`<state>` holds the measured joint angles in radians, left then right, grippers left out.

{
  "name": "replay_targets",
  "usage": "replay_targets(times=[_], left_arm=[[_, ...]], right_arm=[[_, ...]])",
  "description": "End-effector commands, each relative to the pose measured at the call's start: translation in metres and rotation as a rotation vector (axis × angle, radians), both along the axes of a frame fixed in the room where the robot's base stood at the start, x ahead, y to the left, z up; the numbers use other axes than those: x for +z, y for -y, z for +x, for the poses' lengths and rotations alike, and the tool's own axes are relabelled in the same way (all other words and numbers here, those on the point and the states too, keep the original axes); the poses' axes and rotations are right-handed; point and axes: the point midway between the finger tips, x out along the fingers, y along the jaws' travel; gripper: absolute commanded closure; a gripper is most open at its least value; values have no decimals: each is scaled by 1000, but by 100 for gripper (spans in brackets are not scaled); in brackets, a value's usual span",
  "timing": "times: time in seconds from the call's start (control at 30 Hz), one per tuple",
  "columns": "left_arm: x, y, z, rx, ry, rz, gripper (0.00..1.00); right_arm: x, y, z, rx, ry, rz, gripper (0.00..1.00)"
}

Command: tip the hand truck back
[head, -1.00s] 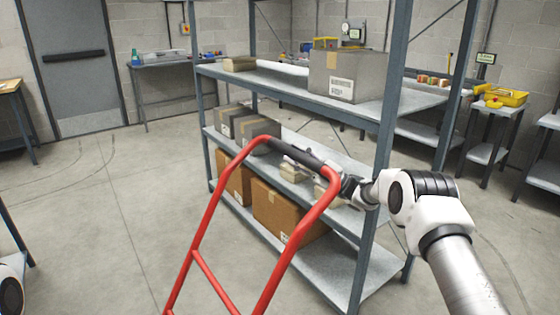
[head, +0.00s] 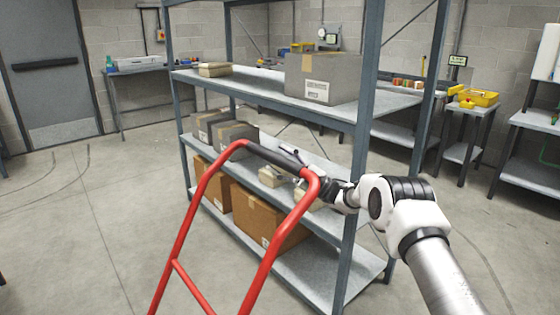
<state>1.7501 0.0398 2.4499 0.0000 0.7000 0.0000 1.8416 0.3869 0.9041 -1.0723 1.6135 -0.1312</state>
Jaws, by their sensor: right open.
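The red hand truck (head: 273,252) stands in front of me, its looped frame rising from the bottom of the picture to a dark grip along the top bar. Its lower part and wheels are out of view, and I cannot tell how far it leans. My right gripper (head: 296,161) comes in from the right and is at the right part of that grip. Its jaws are open, with the bar at or between the fingers; the exact contact is hard to see. My left gripper is out of view.
A grey metal shelf rack (head: 352,245) stands just behind the hand truck, holding brown boxes (head: 258,218) and a grey box (head: 322,77). A workbench (head: 150,70) and a door (head: 55,60) are at the back left. The floor (head: 85,230) at left is clear.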

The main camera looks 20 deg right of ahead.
Motion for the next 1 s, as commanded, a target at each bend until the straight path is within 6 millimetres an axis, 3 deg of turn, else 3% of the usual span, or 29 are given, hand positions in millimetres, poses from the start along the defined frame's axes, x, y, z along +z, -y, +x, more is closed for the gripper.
replay_targets(times=[0.17, 0.6, 1.0], left_arm=[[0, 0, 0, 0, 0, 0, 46], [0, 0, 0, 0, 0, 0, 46], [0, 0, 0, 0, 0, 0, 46]], right_arm=[[-8, 12, -8, -3, -1, 1, 42], [-58, 82, -60, -6, -3, 3, 42], [-62, 88, -65, -6, -3, 4, 42]])
